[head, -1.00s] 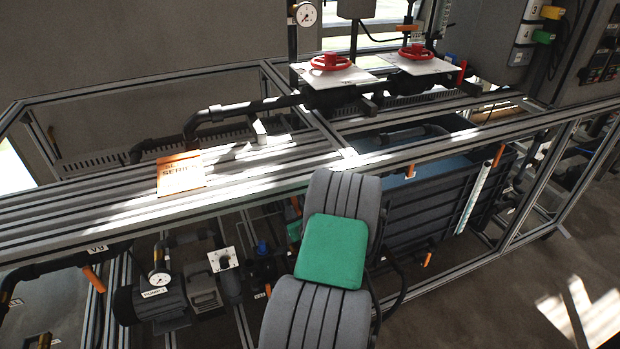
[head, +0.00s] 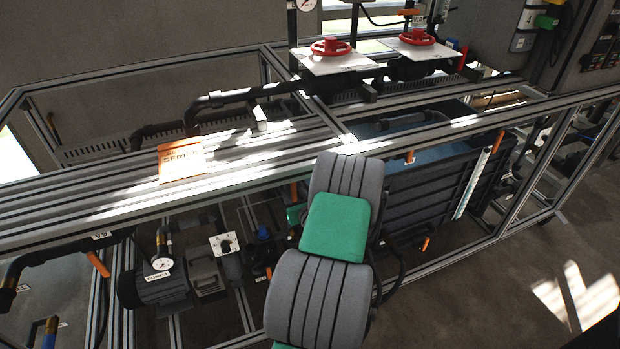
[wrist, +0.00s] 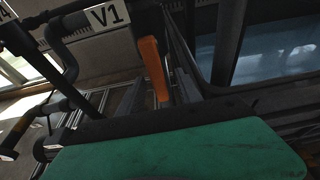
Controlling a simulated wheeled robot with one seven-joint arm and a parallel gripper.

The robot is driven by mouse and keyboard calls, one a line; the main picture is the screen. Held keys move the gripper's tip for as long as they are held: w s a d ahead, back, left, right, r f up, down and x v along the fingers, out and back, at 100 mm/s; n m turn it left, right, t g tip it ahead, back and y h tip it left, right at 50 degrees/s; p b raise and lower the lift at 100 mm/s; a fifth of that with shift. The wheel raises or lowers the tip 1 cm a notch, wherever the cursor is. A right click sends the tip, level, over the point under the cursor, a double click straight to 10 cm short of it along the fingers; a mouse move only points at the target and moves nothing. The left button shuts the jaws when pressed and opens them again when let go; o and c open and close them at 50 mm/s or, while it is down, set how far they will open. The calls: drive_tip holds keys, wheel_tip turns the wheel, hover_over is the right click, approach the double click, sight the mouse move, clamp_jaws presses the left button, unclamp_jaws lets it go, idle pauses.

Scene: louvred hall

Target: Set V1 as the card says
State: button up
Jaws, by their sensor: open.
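The orange card (head: 182,162) lies on the slatted bench top; it reads "SERIES" and a smaller top line is unclear. In the wrist view a white label (wrist: 104,16) reads "V1". An orange lever (wrist: 153,68) hangs downward beside it. My gripper (wrist: 175,122) shows as a dark edge with a green body along the bottom of the wrist view, below the lever and apart from it in the picture; its fingertips cannot be made out. Nothing is seen held. In the head view my arm hides the gripper.
Two red handwheels (head: 331,47) stand on white plates at the back. A dark tank (head: 440,185) is at right under the frame. An aluminium rail (head: 230,190) crosses in front of my arm's far end. A pump (head: 160,285) and pipes fill the lower left. Floor at right is clear.

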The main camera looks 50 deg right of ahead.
drive_tip(key=f+p+v, duration=0.1)
drive_tip(key=v, duration=0.6)
drive_tip(key=shift+s, duration=0.15)
